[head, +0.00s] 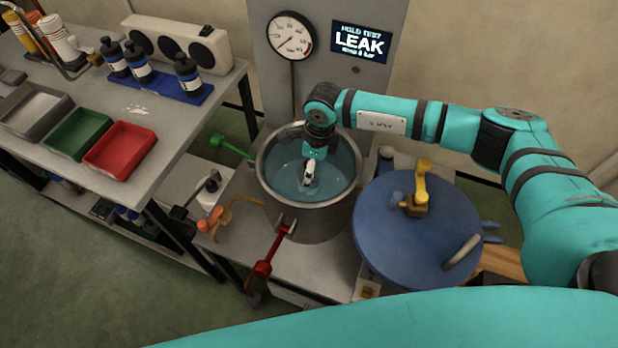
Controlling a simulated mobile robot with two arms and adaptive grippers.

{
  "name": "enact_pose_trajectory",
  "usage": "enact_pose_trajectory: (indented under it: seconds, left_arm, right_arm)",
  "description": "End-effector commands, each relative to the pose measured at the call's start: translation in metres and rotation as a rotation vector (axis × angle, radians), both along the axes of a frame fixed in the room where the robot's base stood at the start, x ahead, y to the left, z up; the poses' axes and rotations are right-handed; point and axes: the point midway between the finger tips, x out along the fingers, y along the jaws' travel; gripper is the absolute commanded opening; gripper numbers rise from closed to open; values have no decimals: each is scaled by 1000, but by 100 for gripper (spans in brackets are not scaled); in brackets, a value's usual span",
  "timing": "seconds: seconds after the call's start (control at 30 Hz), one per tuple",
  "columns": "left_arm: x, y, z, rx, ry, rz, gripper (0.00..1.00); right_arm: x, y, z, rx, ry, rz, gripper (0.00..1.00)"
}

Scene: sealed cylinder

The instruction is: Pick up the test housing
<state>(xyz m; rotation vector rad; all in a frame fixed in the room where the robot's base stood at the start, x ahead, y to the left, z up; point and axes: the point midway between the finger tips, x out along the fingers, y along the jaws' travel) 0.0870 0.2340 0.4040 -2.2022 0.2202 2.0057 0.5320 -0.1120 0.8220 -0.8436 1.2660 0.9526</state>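My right arm comes in from the right and reaches down into the open metal cylinder (310,225), which holds blue-green water. My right gripper (310,180) is at or just below the water, near the middle of the cylinder. A small white and dark shape shows at its tip. I cannot tell whether this is the test housing or part of the gripper, nor whether the fingers are open or shut. No test housing is clearly seen elsewhere. My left gripper is not in view.
A blue round lid (400,245) with a yellow fitting (417,192) lies right of the cylinder. Red (272,250), orange (230,215) and green (232,146) clamps surround the cylinder. Behind it are a gauge (290,36) and a LEAK display (360,42). A bench (165,112) with trays and bottles stands left.

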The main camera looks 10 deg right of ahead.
Motion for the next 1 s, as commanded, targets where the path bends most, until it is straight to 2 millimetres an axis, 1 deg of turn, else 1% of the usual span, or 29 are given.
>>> enact_pose_trajectory:
  seconds: [0.17,0.3,0.4,0.6,0.67,1.0]
  left_arm:
    - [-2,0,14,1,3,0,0]
    - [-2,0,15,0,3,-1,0]
    - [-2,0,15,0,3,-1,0]
    - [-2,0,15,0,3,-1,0]
    - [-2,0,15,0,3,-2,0]
    - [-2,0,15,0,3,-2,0]
  right_arm:
    - [-6,7,-23,-1,6,0,85]
    - [-4,9,-42,-2,3,0,85]
    - [-3,9,-48,-1,2,0,85]
    - [-3,9,-49,-1,0,0,85]
    - [-3,9,-49,-1,0,0,79]
    - [-3,9,-48,-1,1,0,34]
